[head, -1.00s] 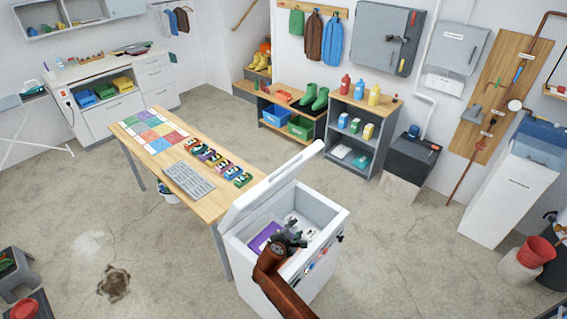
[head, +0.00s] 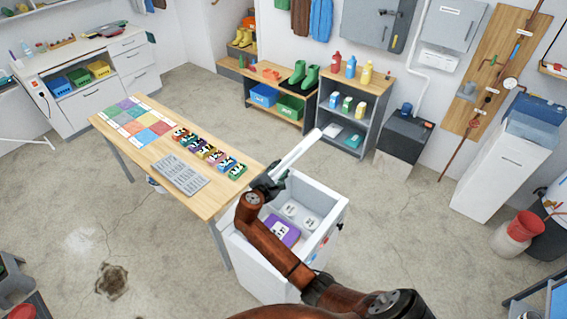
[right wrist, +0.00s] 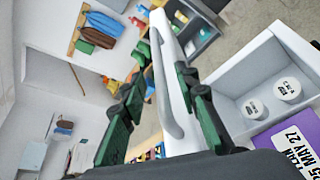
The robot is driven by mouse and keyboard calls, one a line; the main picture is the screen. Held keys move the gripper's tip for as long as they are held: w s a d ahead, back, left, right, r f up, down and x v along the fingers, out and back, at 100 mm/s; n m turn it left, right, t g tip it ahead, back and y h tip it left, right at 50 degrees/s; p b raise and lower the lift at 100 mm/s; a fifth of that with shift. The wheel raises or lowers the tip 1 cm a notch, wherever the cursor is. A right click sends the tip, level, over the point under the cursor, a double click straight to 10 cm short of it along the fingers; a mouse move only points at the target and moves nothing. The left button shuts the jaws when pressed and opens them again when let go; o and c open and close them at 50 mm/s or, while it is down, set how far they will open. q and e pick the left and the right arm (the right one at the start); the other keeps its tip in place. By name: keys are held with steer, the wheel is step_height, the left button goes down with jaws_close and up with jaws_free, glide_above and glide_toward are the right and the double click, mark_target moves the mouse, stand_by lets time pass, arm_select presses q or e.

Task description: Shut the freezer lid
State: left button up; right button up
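The white chest freezer (head: 255,272) stands at the right end of the wooden table. Its lid (head: 302,148) is raised and shows nearly edge-on in the head view. Inside lie a purple box (head: 283,233) and white round tubs (head: 299,213). My right gripper (head: 272,180) is at the lid's left part, which it and the arm partly hide. In the right wrist view, the right gripper (right wrist: 163,60) has its fingers apart, on either side of the lid's white edge and its bar-like handle (right wrist: 162,88). I cannot tell whether they touch. My left gripper is out of view.
The wooden table (head: 205,203) adjoins the freezer on the left, with a grey tray (head: 180,176) and small colored boxes on it. A grey shelf (head: 350,112) stands behind. The floor (head: 400,220) right of the freezer is clear.

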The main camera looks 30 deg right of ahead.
mark_target(282, 166)
steer(key=x, duration=0.3)
steer(key=shift+w+a, duration=0.1)
steer(key=shift+w, duration=0.05)
steer(key=shift+p+x, duration=0.3)
steer(key=shift+x, duration=0.5)
steer(key=c, duration=0.7)
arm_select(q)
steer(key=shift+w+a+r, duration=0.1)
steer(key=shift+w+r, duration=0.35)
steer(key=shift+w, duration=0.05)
arm_select(e)
jaws_close()
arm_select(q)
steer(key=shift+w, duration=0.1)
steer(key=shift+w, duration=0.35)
arm_select(e)
steer(key=shift+f, duration=0.1)
